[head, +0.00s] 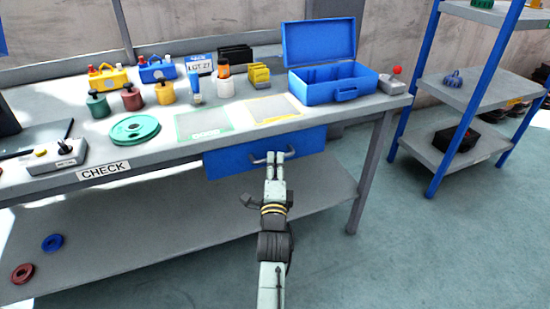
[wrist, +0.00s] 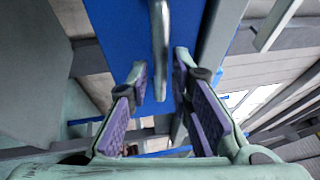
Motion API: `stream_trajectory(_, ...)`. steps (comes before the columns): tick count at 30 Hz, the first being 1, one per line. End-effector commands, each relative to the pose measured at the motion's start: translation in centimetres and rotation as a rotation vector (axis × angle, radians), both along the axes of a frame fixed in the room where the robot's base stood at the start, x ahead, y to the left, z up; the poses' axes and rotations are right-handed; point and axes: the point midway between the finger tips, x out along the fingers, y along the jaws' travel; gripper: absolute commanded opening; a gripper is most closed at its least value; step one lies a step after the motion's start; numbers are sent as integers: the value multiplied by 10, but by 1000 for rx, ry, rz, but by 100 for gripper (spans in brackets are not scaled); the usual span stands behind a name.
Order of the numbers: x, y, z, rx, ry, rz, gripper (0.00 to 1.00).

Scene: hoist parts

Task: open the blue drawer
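The blue drawer (head: 235,162) hangs under the front edge of the workbench, right of its middle, and looks closed. Its grey bar handle (head: 288,152) is on the front face. My gripper (head: 275,160) is right at the handle in the head view and covers part of it. In the wrist view the drawer front (wrist: 118,25) fills the top, and the handle (wrist: 160,40) runs between the two fingertips of my gripper (wrist: 160,75). The fingers are apart, one on each side of the handle. I cannot tell whether either finger touches it.
The workbench (head: 55,183) carries a blue open toolbox (head: 333,90), a green disc (head: 135,129), and several weights and small parts. Its lower shelf (head: 130,225) holds a blue ring (head: 52,243) and a red ring (head: 22,273). A blue-posted rack (head: 470,100) stands right. Floor there is clear.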

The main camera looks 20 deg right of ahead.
Motion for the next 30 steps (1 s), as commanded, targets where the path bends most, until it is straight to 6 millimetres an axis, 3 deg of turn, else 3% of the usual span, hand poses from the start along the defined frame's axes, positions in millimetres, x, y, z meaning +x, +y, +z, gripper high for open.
stream_trajectory(6, 20, -7, 4, -1, -1, 1, 20)
stream_trajectory(16, 23, -8, 4, -1, 1, 1, 20)
stream_trajectory(25, 23, -8, 4, -1, 0, 1, 0)
stream_trajectory(30, 23, -8, 4, -1, 1, 1, 0)
